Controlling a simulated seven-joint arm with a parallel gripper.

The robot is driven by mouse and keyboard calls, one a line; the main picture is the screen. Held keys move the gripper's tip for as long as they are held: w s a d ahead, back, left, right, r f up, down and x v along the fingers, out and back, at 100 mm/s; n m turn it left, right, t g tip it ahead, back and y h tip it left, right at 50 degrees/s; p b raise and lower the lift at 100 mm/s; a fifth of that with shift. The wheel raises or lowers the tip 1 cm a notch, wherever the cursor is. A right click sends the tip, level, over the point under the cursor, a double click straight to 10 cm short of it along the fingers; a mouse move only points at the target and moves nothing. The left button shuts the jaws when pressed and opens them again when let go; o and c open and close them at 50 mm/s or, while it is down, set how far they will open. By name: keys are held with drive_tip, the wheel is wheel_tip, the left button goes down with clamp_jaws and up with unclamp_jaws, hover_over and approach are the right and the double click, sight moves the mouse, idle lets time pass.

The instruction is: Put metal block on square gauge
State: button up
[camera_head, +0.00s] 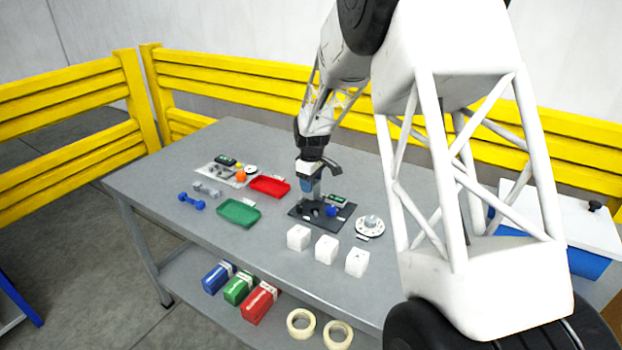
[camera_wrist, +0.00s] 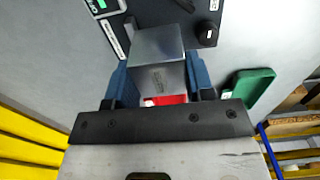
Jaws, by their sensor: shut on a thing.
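My gripper (camera_wrist: 157,85) is shut on a metal block (camera_wrist: 158,48), a plain grey block between two blue fingers in the wrist view. In the head view my gripper (camera_head: 310,186) points down over a dark plate with a small green-lit display and a blue knob. This plate (camera_head: 298,212) looks like the square gauge, though no label is readable. The plate also shows beyond the block in the wrist view (camera_wrist: 203,12). The block overlaps it in the picture; I cannot tell whether they touch.
A red tray (camera_head: 270,177) and a green tray (camera_head: 239,222) lie left of the plate. A pale plate (camera_head: 211,172) with another display lies farther back. White cubes (camera_head: 326,249) stand in front, and a round white disc (camera_head: 370,236) lies right.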

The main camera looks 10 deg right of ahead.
drive_tip(key=shift+f, duration=1.6)
drive_tip(key=o, duration=1.2)
drive_tip(key=shift+r, duration=0.1)
drive_tip(key=shift+r, duration=4.9)
drive_tip(key=shift+s, duration=0.1)
